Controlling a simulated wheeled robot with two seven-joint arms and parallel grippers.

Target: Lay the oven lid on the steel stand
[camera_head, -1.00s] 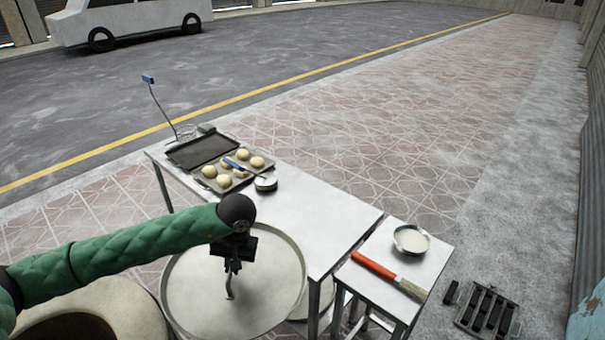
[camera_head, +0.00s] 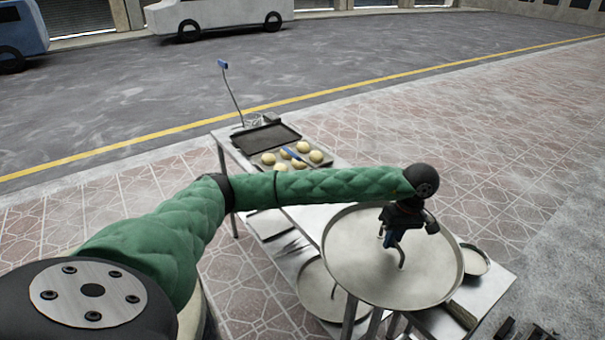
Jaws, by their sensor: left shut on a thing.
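The oven lid (camera_head: 345,250) is a wide round pale-grey disc with a low rim and a hooked handle in its middle. My left gripper (camera_head: 392,238) is above the lid's middle, shut on the handle. The lid looks about level. It overlaps the near end of the long table and much of the small steel stand (camera_head: 492,288) at right, which shows only at its right side. I cannot tell how high the lid is above the stand.
A bowl (camera_head: 475,262) and a brush (camera_head: 459,315) are on the stand, partly hidden by the lid. The long table holds a tray of several buns (camera_head: 316,157). A round pan (camera_head: 316,290) is below it. A sliver of the beige oven (camera_head: 196,312) shows beside my arm.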

